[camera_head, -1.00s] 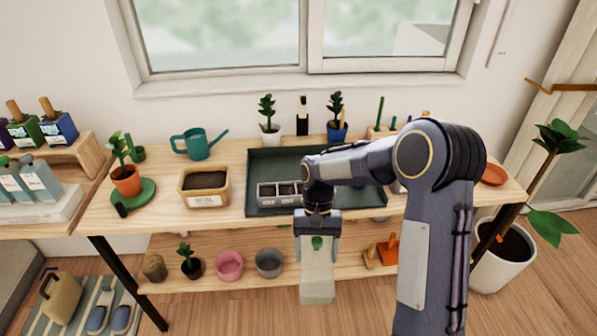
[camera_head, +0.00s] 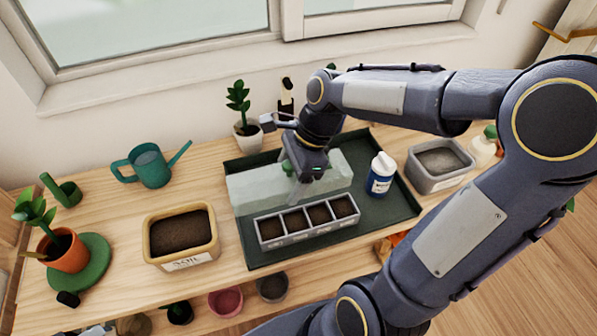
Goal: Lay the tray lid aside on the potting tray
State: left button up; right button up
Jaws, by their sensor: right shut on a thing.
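The tray lid is a clear, pale rectangular cover (camera_head: 258,190) with a green knob on top. My right gripper (camera_head: 303,178) points down over it and is shut on the lid at its knob. The lid is over the back part of the dark green potting tray (camera_head: 402,205), behind the seed tray. Whether it touches the tray floor I cannot tell. The grey seed tray (camera_head: 307,221) stands uncovered at the tray's front, with several soil-filled cells showing. My left gripper is not in view.
A blue and white bottle (camera_head: 380,175) stands on the tray, right of the lid. A soil box (camera_head: 181,235) is left of the tray, with a teal watering can (camera_head: 150,166) behind it. A potted plant (camera_head: 246,122) stands behind the tray. A grey bin (camera_head: 438,164) is at right.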

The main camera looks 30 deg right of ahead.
jog(key=w+d+f, duration=0.2)
jog(key=w+f, duration=0.1)
jog(key=w+d+f, duration=0.1)
jog(key=w+f, duration=0.1)
jog(key=w, duration=0.2)
jog(key=w+d+f+p, duration=0.1)
jog(key=w+d+f, duration=0.1)
jog(key=w+f, duration=0.1)
jog(key=shift+w+d+f, duration=0.3)
jog(key=shift+w, duration=0.2)
jog(key=shift+w+d+f, duration=0.15)
jog(key=shift+w+f, duration=0.1)
jog(key=shift+f, duration=0.15)
jog(key=shift+w+f, duration=0.1)
jog(key=shift+f, duration=1.55)
jog(key=shift+f, duration=0.15)
jog(key=o, duration=1)
jog(key=shift+o, duration=0.2)
